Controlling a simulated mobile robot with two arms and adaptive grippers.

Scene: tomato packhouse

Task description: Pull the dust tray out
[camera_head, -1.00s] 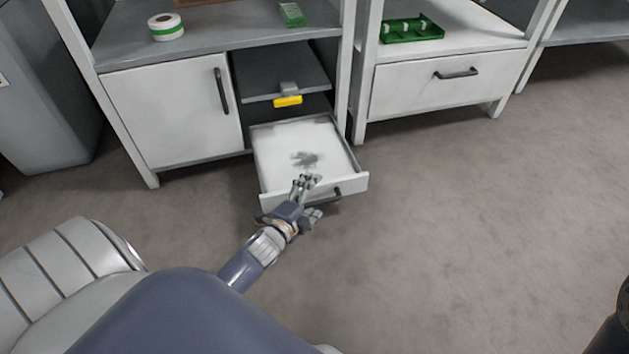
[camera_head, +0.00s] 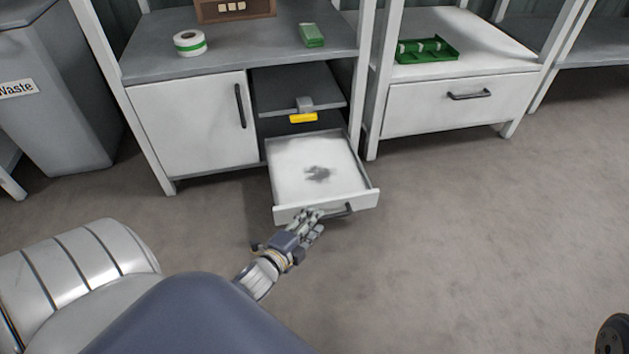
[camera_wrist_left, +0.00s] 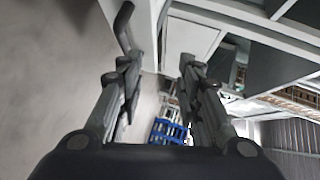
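The dust tray (camera_head: 365,197) is a white, shallow drawer standing out of the bottom of the cabinet, with a grey dust patch (camera_head: 318,174) on its floor. Its dark bar handle (camera_head: 345,210) is on the front panel. My left gripper (camera_head: 316,220) is just before that panel, near the handle's left end. In the left wrist view its fingers (camera_wrist_left: 158,68) are spread with nothing held between them. A dark handle (camera_wrist_left: 124,28) shows beyond the left finger there, outside the gap. Whether a finger touches the handle or panel cannot be told. My right gripper's fingers are not seen.
Above the tray is a grey shelf with a yellow tab (camera_head: 303,118). A closed cabinet door (camera_head: 190,125) is on the left, a closed drawer (camera_head: 450,105) on the right. A waste bin (camera_head: 60,100) stands far left. The floor before the tray is clear.

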